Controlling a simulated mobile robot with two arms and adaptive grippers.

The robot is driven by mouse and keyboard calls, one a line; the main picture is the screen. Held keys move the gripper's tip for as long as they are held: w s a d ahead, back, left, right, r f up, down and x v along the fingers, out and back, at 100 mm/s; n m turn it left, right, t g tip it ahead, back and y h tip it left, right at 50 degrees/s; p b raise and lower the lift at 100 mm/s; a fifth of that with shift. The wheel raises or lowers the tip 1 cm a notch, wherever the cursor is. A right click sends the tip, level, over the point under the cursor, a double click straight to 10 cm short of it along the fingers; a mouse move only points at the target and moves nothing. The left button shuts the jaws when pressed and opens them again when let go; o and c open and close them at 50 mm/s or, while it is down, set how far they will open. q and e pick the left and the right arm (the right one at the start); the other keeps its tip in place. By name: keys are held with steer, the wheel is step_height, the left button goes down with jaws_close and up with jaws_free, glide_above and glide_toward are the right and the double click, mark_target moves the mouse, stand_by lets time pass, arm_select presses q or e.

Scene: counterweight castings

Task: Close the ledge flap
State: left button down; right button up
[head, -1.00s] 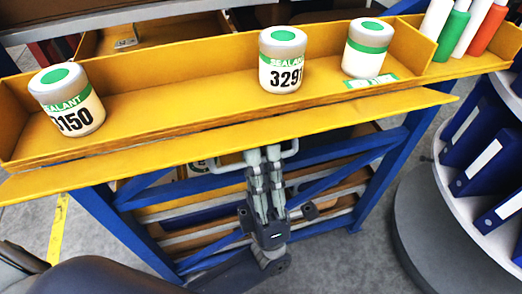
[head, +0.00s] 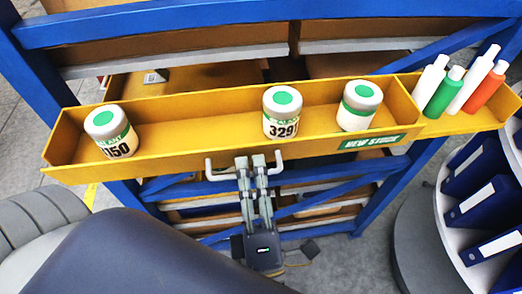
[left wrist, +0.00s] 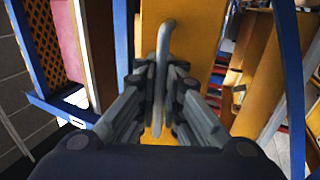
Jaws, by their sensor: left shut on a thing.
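The ledge flap (head: 180,165) is a yellow panel along the front of the yellow ledge tray (head: 215,97). It stands about upright against the tray's front, with a green "NEW STOCK" label at its right. A grey bar handle (head: 222,176) sits on its front face. My left gripper (head: 251,166) is shut on the handle from the front and below. In the left wrist view the handle (left wrist: 163,45) runs between the closed fingers (left wrist: 160,85), with the yellow flap (left wrist: 196,35) behind. My right gripper is not in view.
White sealant jars with green lids (head: 110,130), (head: 282,111), (head: 359,105) stand in the tray. Several bottles (head: 443,92) stand in its right end section. A blue rack frame (head: 150,32) is behind. A round shelf with blue binders (head: 470,165) stands at the right.

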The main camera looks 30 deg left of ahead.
arm_select(q)
steer(key=p, duration=0.1)
steer(key=r+g+h+p, duration=0.1)
steer(key=p, duration=0.1)
steer(key=shift+w+a+g, duration=0.2)
steer(key=shift+w+g, duration=0.1)
steer(key=shift+p, duration=0.3)
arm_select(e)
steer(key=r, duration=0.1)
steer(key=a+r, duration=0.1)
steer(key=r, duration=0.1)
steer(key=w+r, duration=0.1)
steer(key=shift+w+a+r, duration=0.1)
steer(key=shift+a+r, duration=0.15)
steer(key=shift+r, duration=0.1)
arm_select(q)
steer(key=shift+f, duration=0.1)
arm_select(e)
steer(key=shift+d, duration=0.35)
arm_select(q)
steer(key=c, duration=2)
jaws_free()
steer(key=shift+c, duration=0.2)
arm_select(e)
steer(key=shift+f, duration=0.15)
